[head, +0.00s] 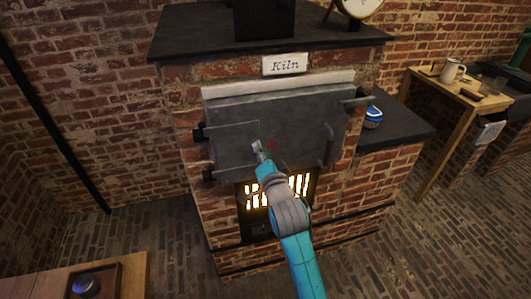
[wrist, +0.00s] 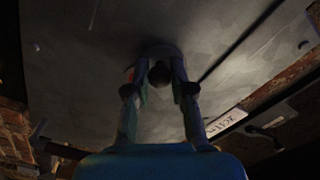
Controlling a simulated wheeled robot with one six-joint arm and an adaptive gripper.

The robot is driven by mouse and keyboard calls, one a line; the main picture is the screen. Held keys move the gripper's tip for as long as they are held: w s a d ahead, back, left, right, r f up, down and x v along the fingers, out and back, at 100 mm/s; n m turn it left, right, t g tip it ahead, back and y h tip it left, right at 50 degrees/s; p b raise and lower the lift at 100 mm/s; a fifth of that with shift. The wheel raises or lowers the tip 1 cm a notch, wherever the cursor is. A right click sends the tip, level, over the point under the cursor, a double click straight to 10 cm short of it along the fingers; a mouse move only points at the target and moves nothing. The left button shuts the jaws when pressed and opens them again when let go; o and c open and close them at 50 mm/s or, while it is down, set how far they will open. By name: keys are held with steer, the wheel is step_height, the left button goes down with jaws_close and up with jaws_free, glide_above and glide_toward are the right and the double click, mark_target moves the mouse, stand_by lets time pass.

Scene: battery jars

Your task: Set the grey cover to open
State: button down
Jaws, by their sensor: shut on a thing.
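The brick kiln has a large grey metal door (head: 300,110) on its front, and the door looks shut. My gripper (head: 260,152) is against the middle of this door. In the wrist view my gripper (wrist: 160,75) is shut on a small dark round knob (wrist: 159,72). A rounded grey piece, which looks like the grey cover (wrist: 160,50), lies behind the knob against the door plate. My fingers hide part of it, and I cannot tell whether it is open or shut. A small red spot (head: 270,144) shows just right of my gripper.
A glowing grate (head: 298,184) is below the door. A bar handle (head: 329,147) stands out at the door's right. A blue and white jar (head: 373,117) sits on the dark side ledge (head: 408,134). A wooden table with a mug (head: 452,71) is at right.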

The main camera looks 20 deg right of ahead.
steer(key=m, duration=0.1)
steer(key=a+r+m, duration=0.1)
steer(key=m, duration=0.2)
steer(key=shift+a+r+m, duration=0.15)
steer(key=shift+r+m, duration=0.15)
steer(key=shift+a+r+m, duration=0.1)
steer(key=shift+r+m, duration=0.25)
steer(key=shift+m, duration=0.4)
steer(key=shift+a+r+m, duration=0.1)
steer(key=shift+r+m, duration=0.25)
steer(key=shift+m, duration=0.4)
steer(key=c, duration=1)
jaws_free()
glide_toward(252, 137)
steer(key=s, duration=0.5)
steer(key=shift+s+r, duration=0.1)
steer(key=shift+s, duration=0.25)
